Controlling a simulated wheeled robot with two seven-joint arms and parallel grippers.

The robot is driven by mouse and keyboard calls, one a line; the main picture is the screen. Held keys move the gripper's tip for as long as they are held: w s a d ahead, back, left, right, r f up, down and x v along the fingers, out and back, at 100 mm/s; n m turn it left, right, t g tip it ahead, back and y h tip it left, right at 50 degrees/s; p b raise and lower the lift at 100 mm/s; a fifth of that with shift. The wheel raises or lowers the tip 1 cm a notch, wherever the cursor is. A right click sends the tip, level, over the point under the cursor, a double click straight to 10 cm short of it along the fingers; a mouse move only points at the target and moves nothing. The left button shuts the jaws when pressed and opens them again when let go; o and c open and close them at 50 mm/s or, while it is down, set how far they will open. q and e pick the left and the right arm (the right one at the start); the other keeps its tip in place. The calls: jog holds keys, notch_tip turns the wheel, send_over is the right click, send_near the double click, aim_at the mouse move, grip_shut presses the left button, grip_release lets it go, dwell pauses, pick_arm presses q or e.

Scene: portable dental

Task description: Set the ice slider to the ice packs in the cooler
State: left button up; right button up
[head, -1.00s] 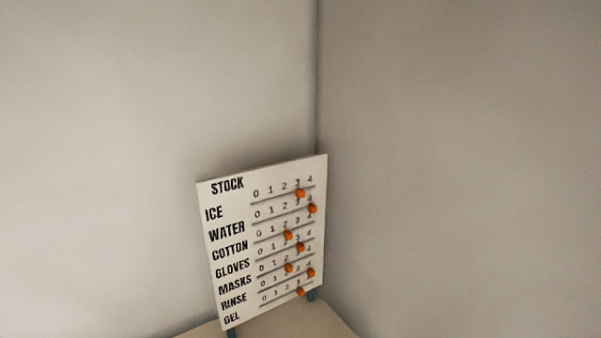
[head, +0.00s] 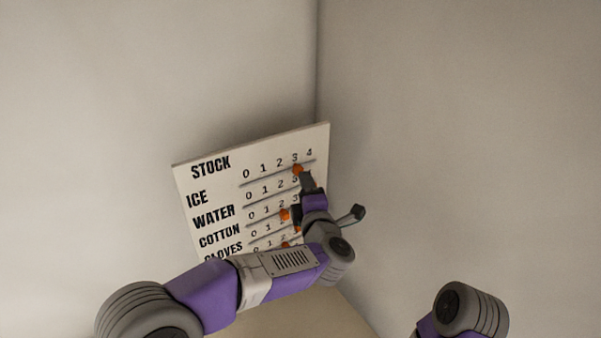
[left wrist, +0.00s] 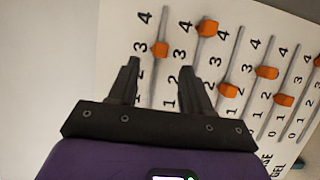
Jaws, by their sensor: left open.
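The white STOCK board (head: 215,185) stands in the wall corner with labelled slider rows numbered 0 to 4. The top orange slider, ICE (head: 297,169), sits at about 3. It also shows in the left wrist view as the leftmost orange knob (left wrist: 159,48), beside the 3. My left gripper (head: 307,181) is at the board, just below the ICE knob in the head view. In the left wrist view its two fingers (left wrist: 160,68) are open, with the ICE knob in line with the gap between the tips. Contact cannot be told. The cooler and ice packs are not in view.
The WATER knob (left wrist: 208,28) is close to the right finger in the left wrist view, near 4. Several other orange knobs (left wrist: 267,72) lie further right. Plain walls meet behind the board. A beige surface (head: 300,312) lies below it.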

aim_at(298, 170)
pick_arm(q)
jog(key=w+a+p, duration=0.1)
jog(key=w, duration=0.5)
jog(key=shift+a, duration=0.2)
grip_shut()
